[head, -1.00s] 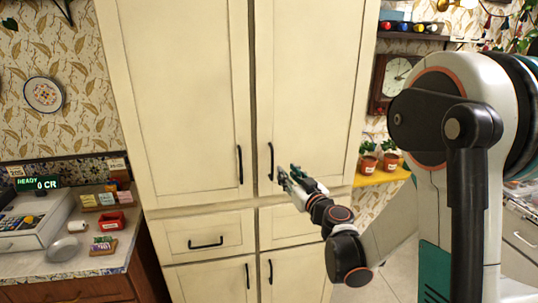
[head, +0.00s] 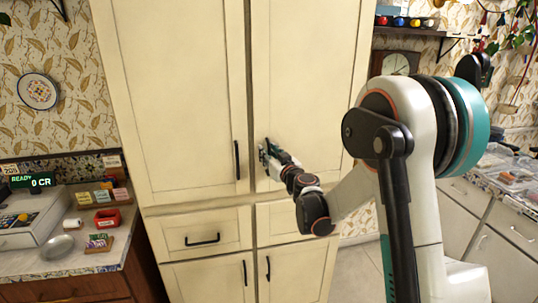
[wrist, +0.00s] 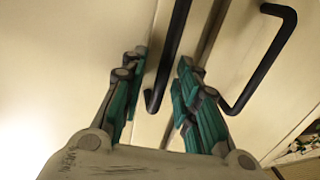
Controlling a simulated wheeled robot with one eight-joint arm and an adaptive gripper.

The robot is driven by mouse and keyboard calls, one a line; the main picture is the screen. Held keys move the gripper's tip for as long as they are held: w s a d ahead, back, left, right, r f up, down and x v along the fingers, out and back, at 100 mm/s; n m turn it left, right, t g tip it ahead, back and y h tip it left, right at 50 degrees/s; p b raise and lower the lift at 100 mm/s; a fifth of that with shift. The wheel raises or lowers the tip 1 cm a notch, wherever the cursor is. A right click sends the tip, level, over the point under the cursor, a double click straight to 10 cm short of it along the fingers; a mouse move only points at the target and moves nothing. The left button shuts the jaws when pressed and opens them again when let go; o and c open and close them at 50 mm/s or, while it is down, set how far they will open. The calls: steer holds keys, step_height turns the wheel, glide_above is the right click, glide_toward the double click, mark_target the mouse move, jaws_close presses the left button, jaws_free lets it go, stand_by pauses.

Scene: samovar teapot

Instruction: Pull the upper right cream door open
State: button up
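The upper right cream door (head: 308,75) of the tall cabinet is closed, flush with the upper left door (head: 170,90). My gripper (head: 268,150) is at the lower left part of the right door and covers most of its black handle in the head view. In the wrist view, this handle (wrist: 168,58) lies between the two open teal fingers of my gripper (wrist: 155,90). A gap shows between the handle and the fingers; I cannot tell whether they touch. The upper left door's handle (wrist: 268,65) is outside the fingers, to the right in the wrist view.
A drawer (head: 208,232) and lower doors (head: 215,277) with black handles are below. A counter (head: 100,262) with a cash register (head: 28,215) stands at the left. A shelf with small colored items (head: 410,31) and a clock (head: 396,63) hang at the right. Some floor shows at the right.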

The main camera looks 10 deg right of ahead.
jaws_close()
